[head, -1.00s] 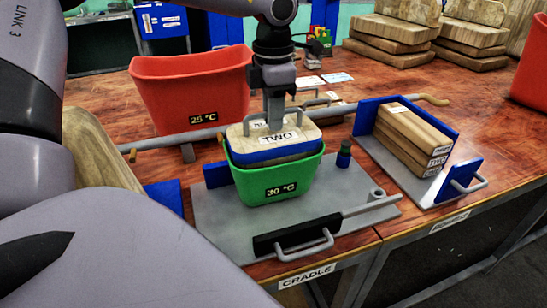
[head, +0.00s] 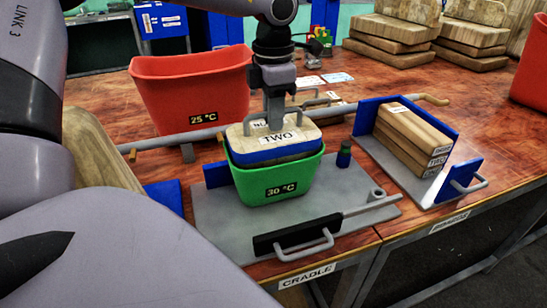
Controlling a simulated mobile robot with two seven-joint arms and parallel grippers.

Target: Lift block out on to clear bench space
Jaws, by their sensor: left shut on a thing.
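The block (head: 262,151) is wooden with a blue band and a label reading TWO, and it has a handle on top. It sits partly inside the green bin (head: 309,174) marked 30 °C, with its top above the rim. My left gripper (head: 275,124) comes down from above and is shut on the block's handle. The bin stands on the grey cradle plate (head: 215,225) with a black clamp bar in front. The block's lower part is hidden inside the bin. My right gripper is not in view.
A red bin (head: 190,97) marked 25 °C stands behind left. A grey fixture with blue end plates (head: 466,172) holds stacked wooden boards (head: 412,138) at right. More boards (head: 395,35) lie at the back right. Bare bench (head: 350,85) shows behind the fixture.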

